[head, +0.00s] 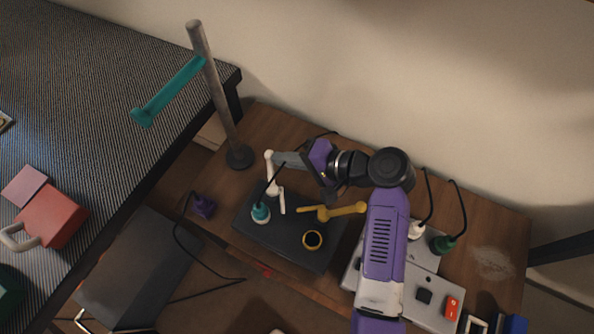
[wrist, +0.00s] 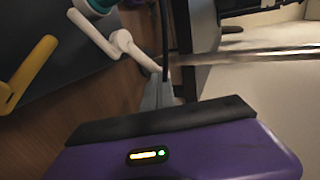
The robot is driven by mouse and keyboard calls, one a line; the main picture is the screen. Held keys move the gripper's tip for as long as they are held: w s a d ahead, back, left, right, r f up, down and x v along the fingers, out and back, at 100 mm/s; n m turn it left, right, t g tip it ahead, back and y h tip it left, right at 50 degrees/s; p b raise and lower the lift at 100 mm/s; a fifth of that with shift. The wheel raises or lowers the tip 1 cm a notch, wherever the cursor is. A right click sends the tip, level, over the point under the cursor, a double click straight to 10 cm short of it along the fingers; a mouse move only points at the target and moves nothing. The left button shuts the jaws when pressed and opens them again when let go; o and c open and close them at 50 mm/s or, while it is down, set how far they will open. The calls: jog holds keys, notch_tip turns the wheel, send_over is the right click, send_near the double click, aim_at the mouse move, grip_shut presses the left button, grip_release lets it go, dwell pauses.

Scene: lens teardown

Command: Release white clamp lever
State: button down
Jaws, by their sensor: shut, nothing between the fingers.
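The white clamp lever (head: 271,172) stands at the back left edge of the dark plate (head: 318,262). It also shows in the wrist view (wrist: 93,36), with a round white hub and a thin arm. My gripper (head: 280,157) reaches in from the right, with its grey fingers shut and empty. In the wrist view the fingers (wrist: 158,92) are close to the lever's near end; I cannot tell if they touch it. A yellow lever (head: 340,210) lies on the plate to the right of the white one.
A grey post (head: 218,95) with a teal arm rises at the back left. Grey panels (head: 430,298) with cables lie right.

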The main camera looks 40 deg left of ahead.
jog(key=shift+s+a+n+g+h, duration=0.15)
jog(key=shift+s+a+n+g, duration=0.15)
jog(key=shift+a+n+g, duration=0.15)
jog(key=shift+s+a+n+g+h, duration=0.15)
jog(key=shift+s+a+n+g, duration=0.15)
jog(key=shift+a, duration=0.2)
jog(key=shift+a+p, duration=0.1)
jog(key=shift+p, duration=0.2)
jog(key=shift+w, duration=0.1)
